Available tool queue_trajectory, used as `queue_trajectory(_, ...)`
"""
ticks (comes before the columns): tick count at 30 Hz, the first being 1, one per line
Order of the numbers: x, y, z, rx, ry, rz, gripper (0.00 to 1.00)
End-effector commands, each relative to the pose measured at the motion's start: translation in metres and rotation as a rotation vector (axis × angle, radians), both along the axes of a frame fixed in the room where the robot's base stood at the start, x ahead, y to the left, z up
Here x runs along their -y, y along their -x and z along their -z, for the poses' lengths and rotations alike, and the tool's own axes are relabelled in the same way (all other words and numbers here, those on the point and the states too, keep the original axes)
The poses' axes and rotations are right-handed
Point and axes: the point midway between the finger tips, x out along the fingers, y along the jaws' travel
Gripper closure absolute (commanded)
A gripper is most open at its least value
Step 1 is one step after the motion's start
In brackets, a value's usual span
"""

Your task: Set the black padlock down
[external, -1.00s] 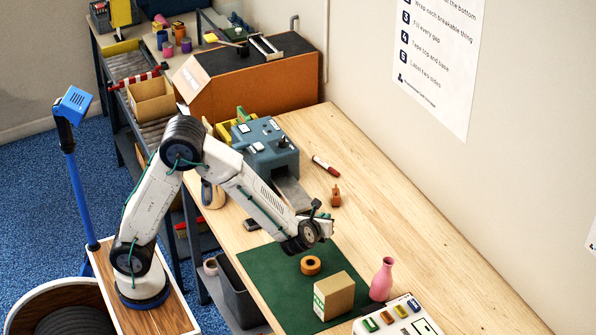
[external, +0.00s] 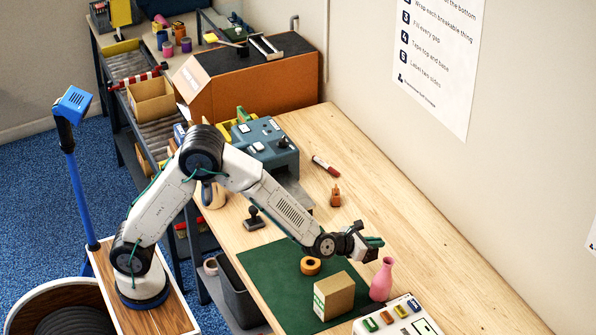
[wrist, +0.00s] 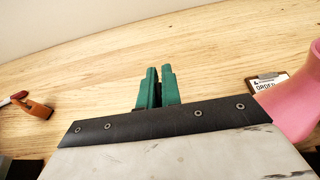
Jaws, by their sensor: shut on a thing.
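My gripper (external: 374,242), with green fingers, is over the workbench, beyond the green mat and just above and left of the pink vase in the external view. In the wrist view the fingers (wrist: 158,88) are close together, with a narrow dark strip between them. The black padlock (wrist: 158,95) is held there, mostly hidden by the fingers; its shape cannot be made out. The wooden tabletop (external: 410,220) shows below and beyond the fingers.
The pink vase (external: 382,279) stands close to my gripper, at right in the wrist view. An orange-brown object (external: 335,196) and marker (external: 325,166) lie farther back. Bare wood is right of the gripper.

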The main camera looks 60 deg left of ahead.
Motion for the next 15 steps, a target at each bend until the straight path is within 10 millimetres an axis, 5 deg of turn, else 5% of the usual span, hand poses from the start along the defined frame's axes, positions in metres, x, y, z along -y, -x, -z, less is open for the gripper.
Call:
queue_trajectory(6, 0.014, -0.046, 0.004, 0.002, 0.001, -0.001, 1.0)
queue_trajectory(15, 0.021, -0.068, 0.007, 0.002, 0.0, -0.001, 1.0)
